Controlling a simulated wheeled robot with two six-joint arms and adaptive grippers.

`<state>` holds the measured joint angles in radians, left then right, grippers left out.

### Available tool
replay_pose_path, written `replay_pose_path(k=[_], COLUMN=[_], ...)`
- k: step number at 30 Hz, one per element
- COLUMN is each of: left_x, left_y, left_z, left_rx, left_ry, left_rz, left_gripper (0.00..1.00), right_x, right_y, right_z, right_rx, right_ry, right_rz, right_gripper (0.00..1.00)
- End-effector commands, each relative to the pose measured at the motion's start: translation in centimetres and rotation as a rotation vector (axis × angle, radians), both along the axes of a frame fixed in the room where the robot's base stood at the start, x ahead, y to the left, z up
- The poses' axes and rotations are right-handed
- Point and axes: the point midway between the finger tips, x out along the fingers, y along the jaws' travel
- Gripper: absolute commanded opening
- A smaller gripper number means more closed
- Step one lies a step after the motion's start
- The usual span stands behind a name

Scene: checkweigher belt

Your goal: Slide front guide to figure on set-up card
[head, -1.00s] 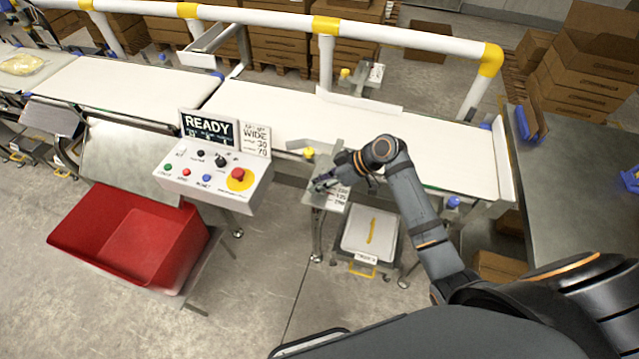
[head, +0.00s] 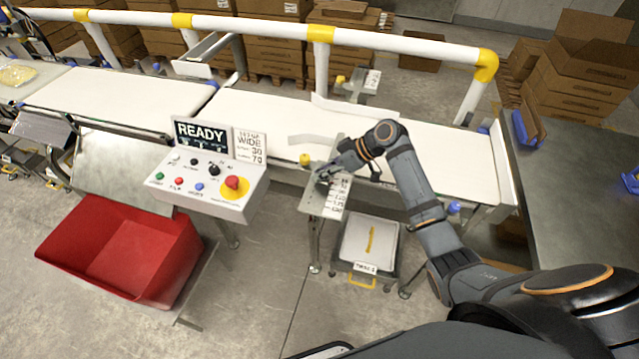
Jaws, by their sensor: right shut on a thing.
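The front guide (head: 312,140) is a pale strip standing over the near side of the white belt. Its slide bracket (head: 313,202) reaches out from the belt's near edge and carries a printed scale (head: 335,199); the figures are too small to read. A yellow knob (head: 305,159) sits beside the bracket. My right gripper (head: 328,175) is shut on the front guide's slide part above the bracket; the arm partly hides the grip. The set-up card (head: 250,146) stands beside the display and reads "WIDE", with 30 and 70 below. My left gripper is out of view.
The back guide (head: 360,109) lies along the belt's far side. The control box (head: 205,188) with a READY display (head: 201,136) stands left of the bracket. A red bin (head: 120,250) is at lower left, and a white tray (head: 368,241) is below the bracket.

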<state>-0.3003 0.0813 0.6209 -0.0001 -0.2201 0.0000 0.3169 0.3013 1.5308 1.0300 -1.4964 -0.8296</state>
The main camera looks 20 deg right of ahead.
Motion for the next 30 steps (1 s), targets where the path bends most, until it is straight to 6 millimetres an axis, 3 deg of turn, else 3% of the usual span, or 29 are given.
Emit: replay_pose_path(k=[6, 7, 9, 20, 30], left_x=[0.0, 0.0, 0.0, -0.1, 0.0], left_y=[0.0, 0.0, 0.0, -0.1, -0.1], left_z=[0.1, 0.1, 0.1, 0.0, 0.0], left_rx=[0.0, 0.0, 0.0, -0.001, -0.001], left_ry=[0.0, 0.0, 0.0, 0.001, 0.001], left_rz=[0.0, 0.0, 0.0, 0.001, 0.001], left_gripper=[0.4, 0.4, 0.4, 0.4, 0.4], right_x=[-0.1, -0.1, -0.1, -0.3, -2.4], right_y=[0.0, 0.0, 0.0, -0.6, -5.7], right_z=[-0.1, -0.1, -0.1, 0.3, 5.6], right_rx=[-0.001, -0.001, -0.001, -0.003, -0.009], right_ry=[0.003, 0.003, 0.003, 0.003, 0.001], right_rz=[0.0, 0.0, 0.0, -0.001, -0.001], right_gripper=[0.0, 0.15, 0.23, 0.23, 0.23])
